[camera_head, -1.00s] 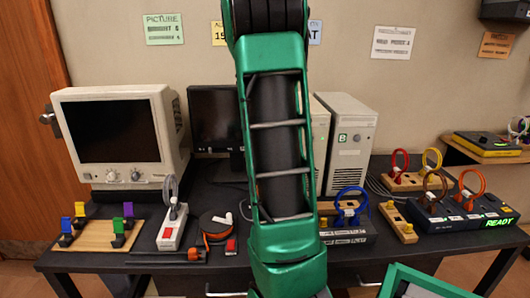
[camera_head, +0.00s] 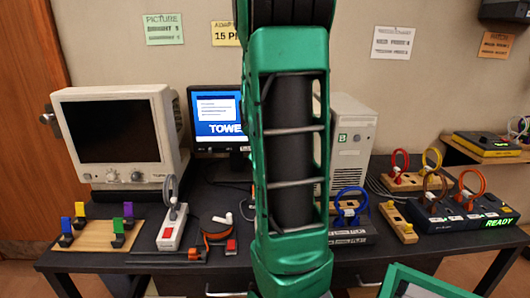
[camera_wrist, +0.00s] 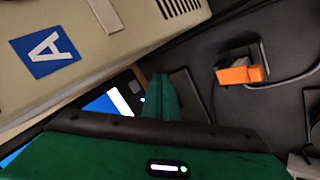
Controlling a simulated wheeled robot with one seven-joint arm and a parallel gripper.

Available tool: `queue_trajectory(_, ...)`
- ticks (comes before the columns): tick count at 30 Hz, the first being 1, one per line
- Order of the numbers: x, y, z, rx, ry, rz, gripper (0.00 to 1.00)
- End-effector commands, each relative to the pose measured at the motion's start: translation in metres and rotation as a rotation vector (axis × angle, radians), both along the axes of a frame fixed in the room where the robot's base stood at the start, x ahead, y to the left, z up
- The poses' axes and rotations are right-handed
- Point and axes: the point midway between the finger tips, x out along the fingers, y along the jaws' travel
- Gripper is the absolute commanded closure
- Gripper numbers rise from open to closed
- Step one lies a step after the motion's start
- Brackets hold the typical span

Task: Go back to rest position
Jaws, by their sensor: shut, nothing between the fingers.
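My green arm (camera_head: 290,150) stands upright across the middle of the head view. My gripper is not visible there. In the wrist view my gripper (camera_wrist: 162,90) shows as green fingers closed together, with nothing between them. It is close to a beige computer tower with a blue "A" label (camera_wrist: 45,52) on its left and apart from an orange switch-like part (camera_wrist: 240,74) on its right. A lit blue screen (camera_wrist: 110,105) shows behind the gripper.
The black table (camera_head: 215,180) holds a beige monitor (camera_head: 115,135), a lit blue monitor (camera_head: 218,115), a tower marked B (camera_head: 350,140), a board of coloured switches (camera_head: 95,235) and coloured rings (camera_head: 470,188). A green-framed item (camera_head: 420,283) is at the front right.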

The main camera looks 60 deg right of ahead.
Motion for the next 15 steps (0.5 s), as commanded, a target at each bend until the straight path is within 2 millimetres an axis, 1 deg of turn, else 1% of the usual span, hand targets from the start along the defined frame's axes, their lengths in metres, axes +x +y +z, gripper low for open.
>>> queue_trajectory(11, 0.000, 0.000, 0.000, 0.000, 0.000, 0.000, 1.00)
queue_trajectory(14, -0.001, 0.006, 0.000, 0.018, -0.005, -0.006, 1.00)
queue_trajectory(15, -0.002, 0.013, 0.000, 0.039, -0.009, -0.014, 1.00)
